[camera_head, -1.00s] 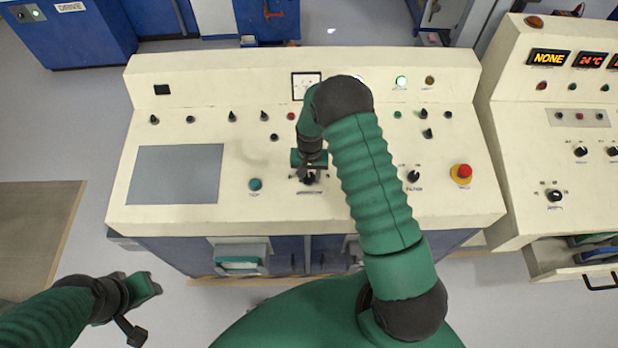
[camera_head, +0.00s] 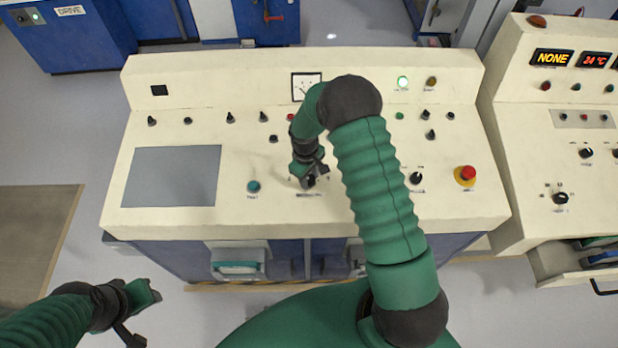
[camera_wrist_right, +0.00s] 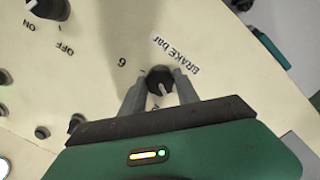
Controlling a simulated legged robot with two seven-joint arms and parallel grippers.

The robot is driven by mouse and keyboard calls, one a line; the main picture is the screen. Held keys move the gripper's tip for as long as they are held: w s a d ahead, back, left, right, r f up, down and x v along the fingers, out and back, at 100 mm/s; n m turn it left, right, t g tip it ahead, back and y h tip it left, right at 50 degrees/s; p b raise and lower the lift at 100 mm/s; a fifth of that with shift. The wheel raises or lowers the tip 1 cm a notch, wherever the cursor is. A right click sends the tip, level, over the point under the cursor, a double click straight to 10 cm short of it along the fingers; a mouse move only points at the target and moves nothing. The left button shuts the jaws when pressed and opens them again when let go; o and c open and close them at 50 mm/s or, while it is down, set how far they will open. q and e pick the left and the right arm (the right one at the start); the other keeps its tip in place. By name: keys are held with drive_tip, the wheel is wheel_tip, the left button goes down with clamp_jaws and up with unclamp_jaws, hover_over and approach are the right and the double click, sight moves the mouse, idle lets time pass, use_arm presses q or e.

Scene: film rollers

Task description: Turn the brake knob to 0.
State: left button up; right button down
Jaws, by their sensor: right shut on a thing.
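The brake knob (camera_wrist_right: 158,77) is a small black dial with a white pointer line, beside the printed label "BRAKE bar" in the right wrist view. My right gripper (camera_wrist_right: 161,90) has one finger on each side of it and is shut on it. A "6" is printed near the knob. Other marks of its scale are hidden by my gripper, so I cannot read the setting. In the head view the brake knob (camera_head: 309,182) sits low on the cream console, under my right gripper (camera_head: 309,171). My left gripper (camera_head: 141,312) is open and empty, low at the left, away from the console.
The cream console (camera_head: 265,210) has a grey panel (camera_head: 172,176), a teal button (camera_head: 254,187), another black knob (camera_head: 416,178) and a red stop button (camera_head: 467,173). Several small switches line its upper part. A second console (camera_head: 520,190) stands at the right.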

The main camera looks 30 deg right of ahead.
drive_tip(key=shift+w+r+n, duration=0.1)
drive_tip(key=shift+w+n, duration=0.05)
drive_tip(key=shift+n, duration=0.5)
drive_tip(key=shift+w+r+n, duration=0.1)
drive_tip(key=shift+n, duration=0.55)
drive_tip(key=c, duration=1.1)
unclamp_jaws()
drive_tip(key=shift+o, duration=1)
drive_tip(key=shift+s+f, duration=0.1)
wheel_tip(320, 180, up, 17)
drive_tip(key=a+b, duration=0.1)
drive_tip(key=b, duration=0.1)
drive_tip(key=shift+s+a+f+b, duration=0.15)
drive_tip(key=shift+a+f+b, duration=0.05)
drive_tip(key=shift+a+b, duration=0.1)
